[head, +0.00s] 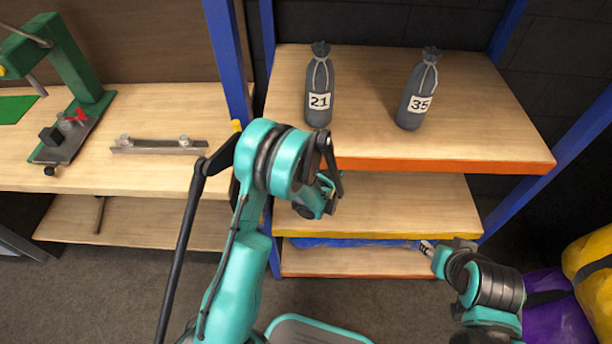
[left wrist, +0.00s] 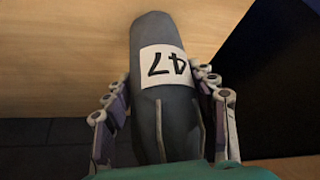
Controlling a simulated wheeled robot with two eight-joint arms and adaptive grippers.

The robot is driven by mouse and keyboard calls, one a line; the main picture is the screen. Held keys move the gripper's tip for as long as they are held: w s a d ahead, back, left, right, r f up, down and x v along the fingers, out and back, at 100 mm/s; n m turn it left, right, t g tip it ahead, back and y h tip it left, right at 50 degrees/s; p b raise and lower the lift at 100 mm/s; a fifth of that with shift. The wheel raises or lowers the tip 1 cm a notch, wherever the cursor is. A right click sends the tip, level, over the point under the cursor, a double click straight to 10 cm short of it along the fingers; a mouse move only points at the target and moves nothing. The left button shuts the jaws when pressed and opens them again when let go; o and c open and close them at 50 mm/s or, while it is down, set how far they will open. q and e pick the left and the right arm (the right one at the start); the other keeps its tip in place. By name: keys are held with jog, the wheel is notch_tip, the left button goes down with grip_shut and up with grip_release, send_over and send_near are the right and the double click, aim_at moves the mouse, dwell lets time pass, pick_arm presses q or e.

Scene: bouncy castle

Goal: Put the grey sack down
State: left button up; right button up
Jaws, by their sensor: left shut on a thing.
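A grey sack labelled 47 (left wrist: 165,105) fills the middle of the left wrist view. My left gripper (left wrist: 163,82) is shut on it, with a finger along each side. The label reads upside down there, and the sack's far end points toward a pale wooden surface. I cannot tell whether the sack touches that surface. In the head view my left gripper (head: 322,192) is in front of the shelf unit, by the middle shelf (head: 400,205), and the arm mostly hides the sack. My right gripper (head: 428,248) is at the lower right; its opening is unclear.
Two grey sacks, labelled 21 (head: 319,88) and 35 (head: 417,95), stand on the top shelf (head: 390,140). Blue uprights (head: 228,65) flank the shelves. A blue thing (head: 350,242) lies below the middle shelf. A workbench (head: 150,175) with a green press (head: 75,60) is at left.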

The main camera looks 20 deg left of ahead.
pick_arm(q)
jog(key=shift+s+f, duration=0.1)
jog(key=shift+f, duration=0.15)
grip_shut()
jog(key=shift+s+d+r, duration=0.25)
jog(key=shift+d+r, duration=0.05)
jog(key=shift+f, duration=0.1)
jog(key=o, duration=1.7)
grip_release()
jog(key=shift+a+f, duration=0.1)
jog(key=shift+f, duration=0.05)
pick_arm(e)
jog(key=shift+s, duration=0.15)
